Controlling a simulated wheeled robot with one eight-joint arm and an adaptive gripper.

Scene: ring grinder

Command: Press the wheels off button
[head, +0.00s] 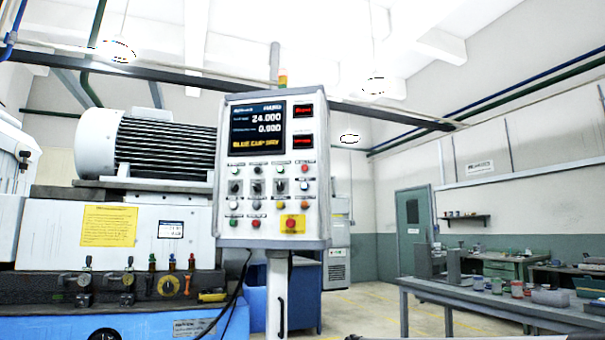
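The control panel (272,168) is a light grey box on a white post, facing me near the middle of the head view. It carries rows of small buttons and dark selector switches below a screen (257,128) that reads 24.000 and 0.900. Red, green, white, yellow and orange buttons show. A large red mushroom button (291,224) sits on a yellow plate at the lower right. The small labels are too blurred to read, so I cannot tell which button is wheels off. My gripper is not in view.
The grinding machine with its large ribbed motor (155,145) stands left of the panel. A row of small levers and knobs (135,280) lies along its front. A grey table (500,294) with jars stands at the right. Floor shows between the panel and table.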

